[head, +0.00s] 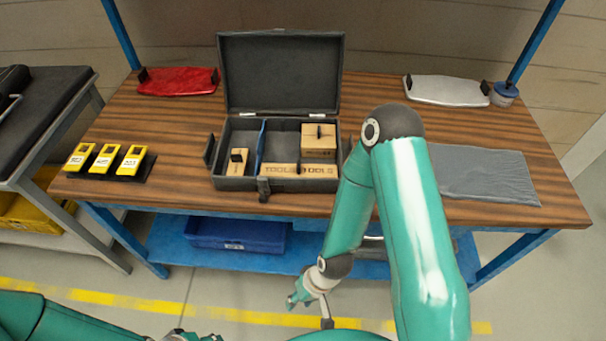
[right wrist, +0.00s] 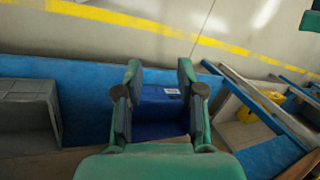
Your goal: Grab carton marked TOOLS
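The carton marked TOOLS (head: 282,170) is a long, low tan box lying along the front of the open dark toolbox (head: 235,184) on the table. My right gripper (head: 297,298) is below and in front of the table's edge, well apart from the carton. In the right wrist view its fingers (right wrist: 159,66) are spread, with nothing held between them. Part of my left gripper (head: 190,336) shows at the bottom edge of the head view; its fingers are not clear.
Inside the toolbox are a small tan carton (head: 237,163) and a taller tan box (head: 319,139). Yellow devices (head: 104,158) stand left of it; a grey mat (head: 482,174) lies right. A blue bin (head: 238,235) sits on the lower shelf. My right arm crosses the table's front edge.

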